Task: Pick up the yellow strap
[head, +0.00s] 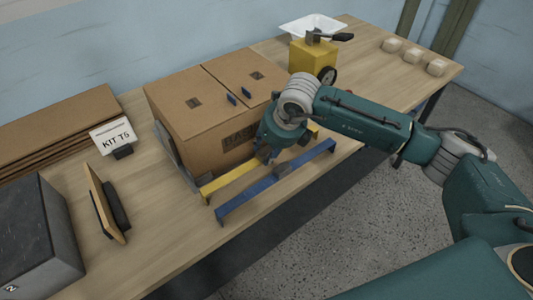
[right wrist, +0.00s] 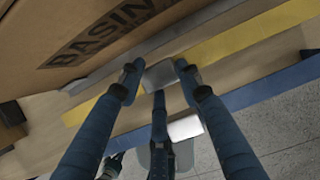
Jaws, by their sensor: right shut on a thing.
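The yellow strap (head: 225,180) is a long bar with bent-down ends, lying along the front of the cardboard box on the table. Its middle is hidden by my right gripper (head: 268,153) in the head view. In the right wrist view, the yellow strap (right wrist: 240,37) runs across behind the fingers of the right gripper (right wrist: 158,72). A grey block (right wrist: 160,76) at the strap's middle sits between the fingertips, and the gripper is shut on it. I cannot tell whether the strap is clear of the table. My left gripper is not in view.
A similar blue strap (head: 250,196) lies just in front, near the table edge. The cardboard box (head: 195,105) stands close behind. A yellow device (head: 312,62), a white tray (head: 312,27) and small blocks (head: 414,55) stand farther right. A dark box (head: 40,235) stands left.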

